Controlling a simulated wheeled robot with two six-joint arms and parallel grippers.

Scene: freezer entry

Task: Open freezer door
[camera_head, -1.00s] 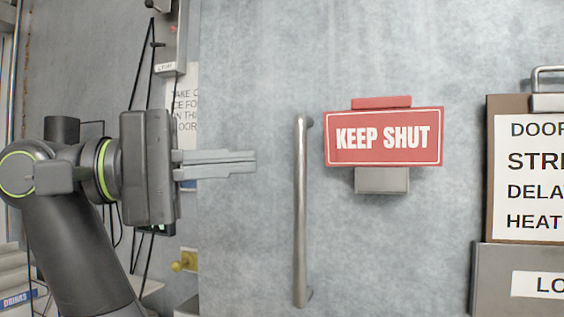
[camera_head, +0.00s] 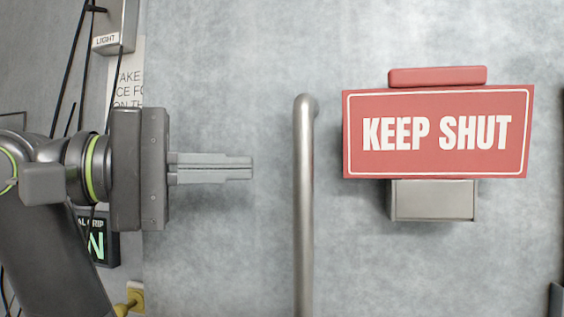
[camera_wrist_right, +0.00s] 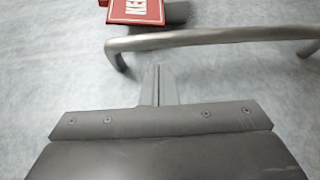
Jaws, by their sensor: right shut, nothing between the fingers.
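The freezer door (camera_head: 230,265) is a mottled grey panel that fills most of the head view. A vertical metal bar handle (camera_head: 304,210) stands on it near the middle; its lower end is out of the head view. The handle also shows in the right wrist view (camera_wrist_right: 215,38), running across beyond the fingers. My right gripper (camera_head: 252,168) points right, with its fingers together and empty, a short way left of the handle's upper part and apart from it. It also shows in the right wrist view (camera_wrist_right: 158,68). My left gripper is not in view.
A red KEEP SHUT sign (camera_head: 436,132) on a grey metal box (camera_head: 433,201) is right of the handle. At the left are a light switch box (camera_head: 115,28), a paper notice (camera_head: 127,72), cables and a yellow fitting (camera_head: 135,298).

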